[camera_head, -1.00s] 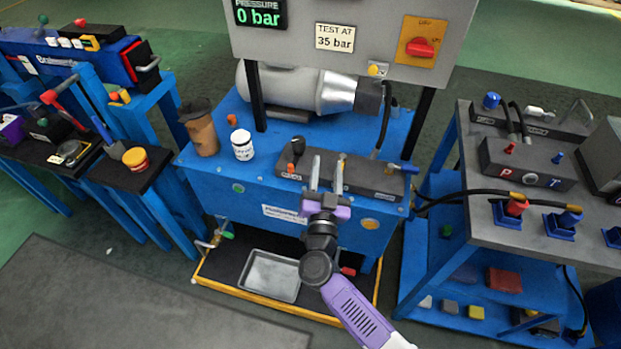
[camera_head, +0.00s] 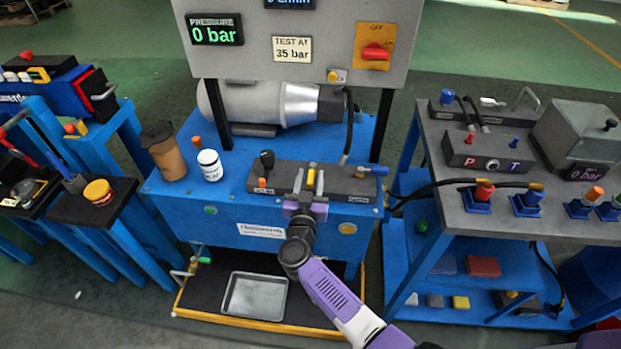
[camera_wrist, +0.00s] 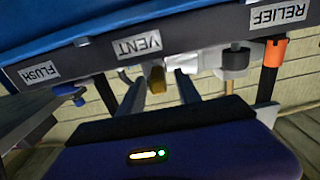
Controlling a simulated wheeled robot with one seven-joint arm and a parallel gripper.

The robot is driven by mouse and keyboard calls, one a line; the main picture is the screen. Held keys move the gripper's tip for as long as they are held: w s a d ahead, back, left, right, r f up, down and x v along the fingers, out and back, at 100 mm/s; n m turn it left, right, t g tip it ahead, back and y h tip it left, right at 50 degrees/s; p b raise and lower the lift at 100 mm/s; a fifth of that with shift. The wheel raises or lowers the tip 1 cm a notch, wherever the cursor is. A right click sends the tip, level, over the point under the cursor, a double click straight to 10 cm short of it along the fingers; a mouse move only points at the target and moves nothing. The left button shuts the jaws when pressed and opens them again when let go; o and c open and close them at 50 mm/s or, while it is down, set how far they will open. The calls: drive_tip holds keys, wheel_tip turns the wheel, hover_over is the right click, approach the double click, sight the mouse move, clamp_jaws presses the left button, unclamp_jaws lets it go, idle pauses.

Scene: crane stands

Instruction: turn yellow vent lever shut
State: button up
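The yellow vent lever (camera_head: 311,178) stands on the dark valve block (camera_head: 340,186) at the front of the blue bench. In the wrist view it shows as a dull yellow piece (camera_wrist: 157,78) under the upside-down VENT label (camera_wrist: 138,46). My gripper (camera_head: 309,182) reaches the block from the front. Its fingers (camera_wrist: 161,92) are open, with the lever between them in the picture. A gap shows on each side of the lever, wider on the right; I cannot tell any contact. The lever's base is partly hidden.
A blue flush lever (camera_head: 374,170) is right of the vent lever. An orange-tipped relief handle (camera_wrist: 272,54) is on its other side. A metal tray (camera_head: 254,296) lies below. The pressure display (camera_head: 215,30) reads 0 bar.

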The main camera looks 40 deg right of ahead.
drive_tip(key=shift+w+d, duration=0.2)
drive_tip(key=shift+d, duration=0.05)
clamp_jaws()
idle(1.4)
